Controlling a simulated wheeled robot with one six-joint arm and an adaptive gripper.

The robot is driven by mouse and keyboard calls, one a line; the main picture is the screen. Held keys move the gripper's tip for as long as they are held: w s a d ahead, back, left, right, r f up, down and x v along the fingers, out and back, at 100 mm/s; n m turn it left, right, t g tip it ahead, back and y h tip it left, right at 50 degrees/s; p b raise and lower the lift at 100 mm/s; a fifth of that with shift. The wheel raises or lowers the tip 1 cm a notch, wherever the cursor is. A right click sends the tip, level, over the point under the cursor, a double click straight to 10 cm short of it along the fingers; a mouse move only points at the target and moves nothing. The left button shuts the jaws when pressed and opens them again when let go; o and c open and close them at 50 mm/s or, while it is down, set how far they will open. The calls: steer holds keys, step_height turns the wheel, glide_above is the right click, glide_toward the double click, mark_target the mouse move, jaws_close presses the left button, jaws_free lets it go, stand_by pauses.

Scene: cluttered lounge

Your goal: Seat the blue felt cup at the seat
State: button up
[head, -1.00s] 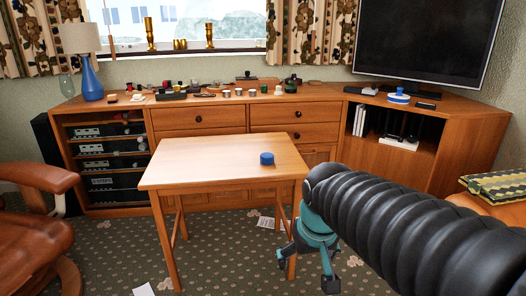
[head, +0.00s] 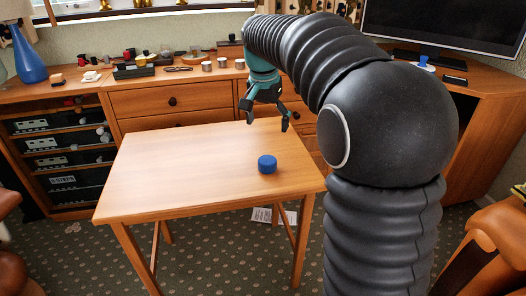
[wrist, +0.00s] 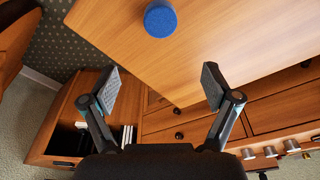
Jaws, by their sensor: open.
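The blue felt cup (head: 267,164) is a short round cylinder on the small wooden table (head: 165,178), near its right side. It also shows at the top of the wrist view (wrist: 160,19). My gripper (head: 267,118) is open and empty, above the table's far right part, beyond the cup in the head view. In the wrist view its two fingers (wrist: 162,88) are wide apart, with the cup ahead and not between them. I cannot tell which thing is the seat.
A long wooden sideboard (head: 175,102) stands behind the table, with several small items along its top. A blue and white object (head: 423,65) sits on its right part below the television (head: 450,25). An orange-brown chair (head: 480,245) is at right. Most of the tabletop is clear.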

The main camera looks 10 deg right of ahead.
steer(key=m, duration=0.2)
glide_above(267, 159)
steer(key=f, duration=0.5)
steer(key=f+b, duration=0.1)
steer(key=f, duration=0.2)
steer(key=shift+s+d, duration=0.35)
steer(key=shift+w+a+f, duration=0.15)
steer(key=shift+f, duration=1.2)
steer(key=shift+w+a+f, duration=0.1)
steer(key=shift+a+f, duration=0.05)
steer(key=shift+f, duration=1.15)
steer(key=c, duration=0.9)
